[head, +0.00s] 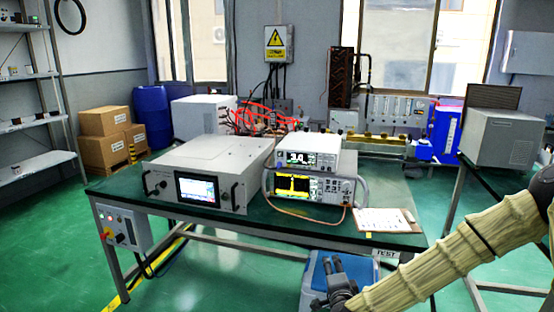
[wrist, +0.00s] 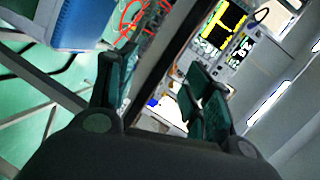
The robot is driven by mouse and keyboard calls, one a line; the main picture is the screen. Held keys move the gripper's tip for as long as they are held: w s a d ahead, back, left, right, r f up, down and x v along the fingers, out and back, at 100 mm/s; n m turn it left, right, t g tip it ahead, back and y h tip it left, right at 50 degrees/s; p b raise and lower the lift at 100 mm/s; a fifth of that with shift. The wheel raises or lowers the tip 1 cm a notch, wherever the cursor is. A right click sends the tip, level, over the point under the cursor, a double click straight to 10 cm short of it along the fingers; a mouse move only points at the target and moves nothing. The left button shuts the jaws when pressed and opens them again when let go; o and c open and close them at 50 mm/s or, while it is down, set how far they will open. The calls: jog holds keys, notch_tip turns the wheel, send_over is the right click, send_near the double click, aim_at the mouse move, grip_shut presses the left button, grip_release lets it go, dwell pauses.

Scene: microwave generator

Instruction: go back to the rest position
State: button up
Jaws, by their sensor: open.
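My gripper shows at the bottom of the head view (head: 334,286), low in front of the table's front edge and beside a blue case. My arm reaches to it from the right side of the picture. In the wrist view my gripper (wrist: 158,100) has its two dark fingers spread apart, with nothing between them. The fingertips are partly hidden by the low camera angle in the head view.
A green-topped table (head: 240,222) carries a large grey generator (head: 215,170), two stacked instruments (head: 308,185) and a clipboard (head: 385,220). A blue case (head: 312,280) stands below its front edge. A control box (head: 122,226) hangs at the left. Green floor is free at front left.

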jog(key=s+a+f+n+g+y+p, duration=0.2)
jog(key=s+f+n+g, duration=0.25)
jog(key=s+f, duration=0.55)
jog(key=s+a+f+n+g+y+p, duration=0.1)
jog(key=s+a+f+n+g+p, duration=0.3)
jog(key=s+f, duration=0.6)
jog(key=s+d+n+g+h+p, duration=0.1)
jog(key=s+d+n+g, duration=0.2)
jog(key=s, duration=1)
jog(key=s+d+f+n+g+h+p, duration=0.1)
jog(key=s+d+n+g, duration=0.2)
jog(key=s+d, duration=0.5)
jog(key=s+n, duration=0.1)
jog(key=s, duration=0.4)
jog(key=shift+s+d+g, duration=0.35)
jog(key=shift+d, duration=0.05)
